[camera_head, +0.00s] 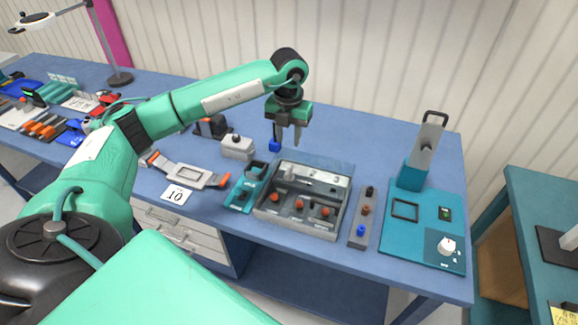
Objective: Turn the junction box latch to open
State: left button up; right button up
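A grey box with a see-through raised back panel (262,207), likely the junction box, sits on the blue bench right of centre. Several orange-red round parts show inside along its front, with grey fittings behind them. I cannot tell which part is the latch or how it is turned. My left gripper (288,138) points down above and behind the box's back left corner, apart from it. My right gripper is not in view.
A teal device (246,190) stands close left of the box, and a narrow grey strip with buttons (362,222) close right. A teal panel (408,240) with a white knob and tall upright (424,150) is further right. A grey box (237,147) stands behind left.

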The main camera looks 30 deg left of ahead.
aim_at(289, 169)
pick_arm(q)
notch_tip(289, 169, down, 11)
jog(key=p, duration=0.4)
jog(key=shift+p, duration=0.35)
jog(key=shift+f, duration=0.6)
grip_shut()
